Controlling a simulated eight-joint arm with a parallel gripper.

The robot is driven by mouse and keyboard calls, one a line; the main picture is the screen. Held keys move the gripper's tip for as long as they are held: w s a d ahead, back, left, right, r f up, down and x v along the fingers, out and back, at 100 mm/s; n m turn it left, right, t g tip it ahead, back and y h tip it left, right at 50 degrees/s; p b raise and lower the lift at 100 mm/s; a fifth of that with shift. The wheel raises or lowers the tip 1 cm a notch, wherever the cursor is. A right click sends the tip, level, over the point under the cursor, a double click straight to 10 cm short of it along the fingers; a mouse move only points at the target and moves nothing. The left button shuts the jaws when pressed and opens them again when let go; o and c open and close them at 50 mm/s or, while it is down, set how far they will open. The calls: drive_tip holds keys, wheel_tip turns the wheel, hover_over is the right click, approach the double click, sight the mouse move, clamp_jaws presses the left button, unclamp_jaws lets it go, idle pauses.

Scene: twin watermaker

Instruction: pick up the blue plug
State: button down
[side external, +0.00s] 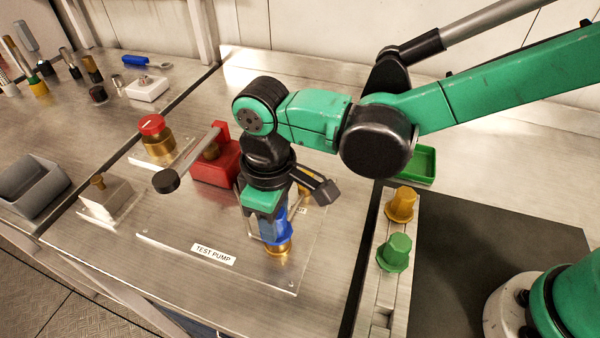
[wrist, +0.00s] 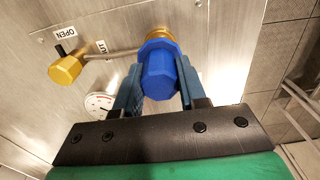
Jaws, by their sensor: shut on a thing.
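The blue plug (wrist: 160,75) is held between the two fingers of my gripper (wrist: 155,90) in the wrist view. Its far end meets a round brass fitting (wrist: 159,32). In the side view the blue plug (side external: 276,232) sits at the brass fitting (side external: 278,248) on the test pump plate, with my gripper (side external: 272,222) shut on it from above. The fingers partly hide the plug there. I cannot tell whether the plug is seated in the fitting or just above it.
A red valve block with a lever (side external: 215,165) stands left of my gripper. An orange plug (side external: 401,204) and a green plug (side external: 394,252) stand in a rack to the right. A brass knob (wrist: 66,70) and a gauge (wrist: 98,104) are beside the plug.

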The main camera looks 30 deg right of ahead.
wheel_tip(320, 180, up, 20)
idle(0.6)
drive_tip(key=c, duration=1.3)
unclamp_jaws()
clamp_jaws()
